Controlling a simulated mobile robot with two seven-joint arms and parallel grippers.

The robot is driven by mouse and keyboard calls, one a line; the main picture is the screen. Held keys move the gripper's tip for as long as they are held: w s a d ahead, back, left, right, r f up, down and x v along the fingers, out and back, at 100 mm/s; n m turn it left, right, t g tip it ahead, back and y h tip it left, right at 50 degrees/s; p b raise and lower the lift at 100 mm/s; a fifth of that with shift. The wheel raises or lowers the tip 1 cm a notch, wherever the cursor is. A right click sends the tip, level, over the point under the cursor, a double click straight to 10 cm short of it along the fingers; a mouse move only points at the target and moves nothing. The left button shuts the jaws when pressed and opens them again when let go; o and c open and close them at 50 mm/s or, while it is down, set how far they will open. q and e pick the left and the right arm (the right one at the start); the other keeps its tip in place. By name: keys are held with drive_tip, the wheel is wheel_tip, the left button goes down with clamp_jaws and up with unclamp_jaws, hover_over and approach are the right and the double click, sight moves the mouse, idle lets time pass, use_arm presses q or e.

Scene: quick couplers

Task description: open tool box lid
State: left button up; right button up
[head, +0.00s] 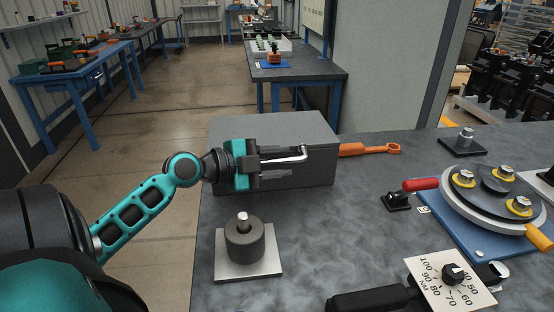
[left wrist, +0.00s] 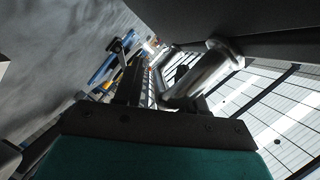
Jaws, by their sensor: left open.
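The grey tool box (head: 240,128) stands on the dark table, and its lid looks down. A silver bar handle (head: 289,158) sits on its front face; it also shows close up in the left wrist view (left wrist: 208,72). My left gripper (head: 290,163) is open in front of that face, with its fingers pointing right along the handle. The handle appears to lie between or right beside the fingers; I cannot tell whether they touch it. In the left wrist view the left gripper (left wrist: 155,90) has its fingers apart. My right gripper is not in view.
An orange tool (head: 370,149) lies right of the box. A dark cylinder on a plate (head: 245,245) stands in front. A round fixture with a red handle (head: 490,195) is at the right, with a dial plate (head: 450,280) nearer. The table between is clear.

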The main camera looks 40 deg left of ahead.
use_arm(q)
drive_tip(key=shift+c, duration=0.2)
clamp_jaws()
idle(0.4)
